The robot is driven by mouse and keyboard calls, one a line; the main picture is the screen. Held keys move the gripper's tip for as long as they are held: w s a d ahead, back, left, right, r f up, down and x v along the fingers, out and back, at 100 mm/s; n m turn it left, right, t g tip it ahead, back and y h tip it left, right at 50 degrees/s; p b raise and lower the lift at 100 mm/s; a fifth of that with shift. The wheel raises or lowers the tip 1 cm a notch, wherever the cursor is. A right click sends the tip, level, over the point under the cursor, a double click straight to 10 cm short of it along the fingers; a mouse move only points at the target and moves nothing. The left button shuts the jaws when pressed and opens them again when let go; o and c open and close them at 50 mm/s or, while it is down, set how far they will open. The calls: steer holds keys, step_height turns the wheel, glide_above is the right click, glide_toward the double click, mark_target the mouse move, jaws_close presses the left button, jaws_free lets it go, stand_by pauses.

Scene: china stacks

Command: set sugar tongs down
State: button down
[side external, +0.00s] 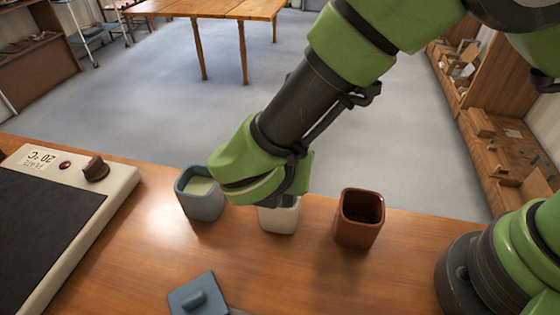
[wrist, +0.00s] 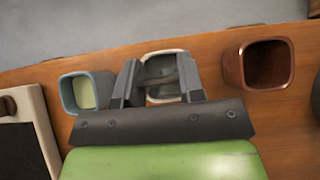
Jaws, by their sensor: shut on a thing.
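My gripper (wrist: 160,78) is over the cream square pot in the wrist view, one grey finger on each side of the pot's opening. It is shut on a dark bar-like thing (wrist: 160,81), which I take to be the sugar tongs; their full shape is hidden. The cream pot (side external: 279,218) stands on the wooden bench, partly hidden by my wrist in the side view; its rim (wrist: 165,101) shows in the wrist view. The side view hides the fingertips and the tongs. I cannot tell whether the tongs touch the pot.
A blue-grey pot (side external: 202,207) with pale contents stands left of the cream pot, and an empty-looking brown pot (side external: 357,226) stands right. A blue lid with a knob (side external: 198,297) lies in front. A device with a dark plate (side external: 42,225) is at left.

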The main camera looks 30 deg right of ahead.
steer(key=shift+f, duration=0.25)
stand_by(0.4)
steer(key=c, duration=0.7)
jaws_free()
steer(key=shift+o, duration=0.2)
steer(key=v, duration=1)
